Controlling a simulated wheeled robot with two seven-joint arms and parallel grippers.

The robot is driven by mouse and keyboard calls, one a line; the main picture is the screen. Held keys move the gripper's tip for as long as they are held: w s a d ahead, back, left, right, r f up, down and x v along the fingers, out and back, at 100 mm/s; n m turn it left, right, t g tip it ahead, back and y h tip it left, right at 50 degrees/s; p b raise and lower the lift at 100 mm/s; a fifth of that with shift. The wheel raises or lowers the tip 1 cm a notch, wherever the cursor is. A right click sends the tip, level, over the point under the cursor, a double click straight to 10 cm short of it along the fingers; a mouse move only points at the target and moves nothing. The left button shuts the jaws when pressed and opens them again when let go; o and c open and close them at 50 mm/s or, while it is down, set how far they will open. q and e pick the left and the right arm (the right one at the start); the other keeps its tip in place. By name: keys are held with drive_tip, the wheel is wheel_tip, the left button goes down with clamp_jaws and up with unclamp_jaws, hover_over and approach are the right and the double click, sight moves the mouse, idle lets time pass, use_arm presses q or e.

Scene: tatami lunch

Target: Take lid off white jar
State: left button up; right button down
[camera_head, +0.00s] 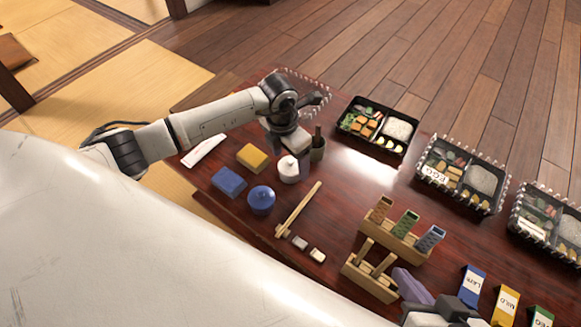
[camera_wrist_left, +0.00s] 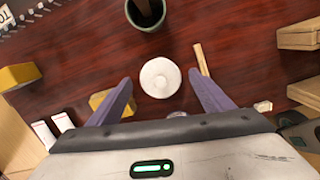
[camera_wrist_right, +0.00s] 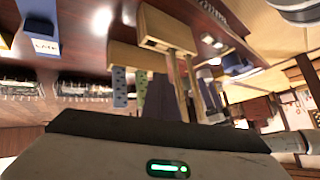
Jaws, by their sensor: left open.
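The white jar (camera_head: 288,170) stands on the dark red table with its white knobbed lid on. The left wrist view shows the lid (camera_wrist_left: 160,77) from above. My left gripper (camera_head: 297,155) is just above the jar and partly hides it in the head view. Its purple fingers (camera_wrist_left: 162,84) are spread apart, one on each side of the lid in the picture, with nothing held. My right gripper (camera_head: 408,284) is at the lower right, by the wooden racks. How far its fingers are apart is unclear.
A dark green cup (camera_head: 318,145) with a stick stands close behind the jar. A blue lidded jar (camera_head: 261,200), a blue block (camera_head: 229,181) and a yellow block (camera_head: 252,157) are nearby. Chopsticks (camera_head: 299,208) lie to the right. Wooden racks (camera_head: 372,276) and bento boxes (camera_head: 376,125) stand further right.

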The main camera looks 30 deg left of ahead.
use_arm(q)
drive_tip(key=c, duration=1.1)
drive_tip(key=shift+r, duration=0.1)
drive_tip(key=shift+c, duration=0.2)
